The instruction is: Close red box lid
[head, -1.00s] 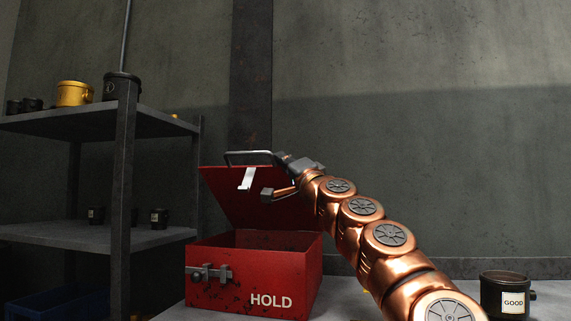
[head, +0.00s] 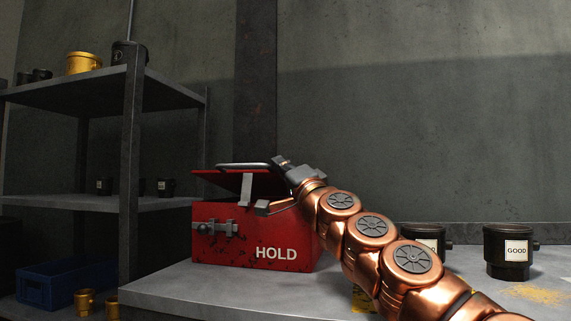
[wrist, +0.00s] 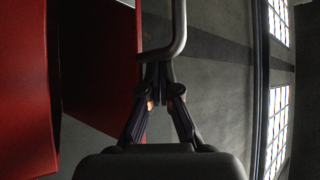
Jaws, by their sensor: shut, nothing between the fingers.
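The red box (head: 215,250), marked HOLD, stands on the grey bench. Its red lid (head: 213,183) is tilted, only a little open above the box, with a grey bar handle (head: 245,166) and a pale hasp (head: 246,188) hanging at its front. My gripper (head: 279,162) is at the right end of the handle. In the wrist view my gripper (wrist: 160,82) has its fingertips together, right by the bent end of the handle (wrist: 177,35). The red lid also shows there (wrist: 95,60). The box's inside is hidden in the head view.
Two dark pots, one labelled GOOD (head: 508,250), stand on the bench (head: 200,290) to the right, beside scattered yellow grains (head: 537,294). A grey shelf rack (head: 60,205) with pots stands left; a blue crate (head: 50,285) sits low there. The wall is behind.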

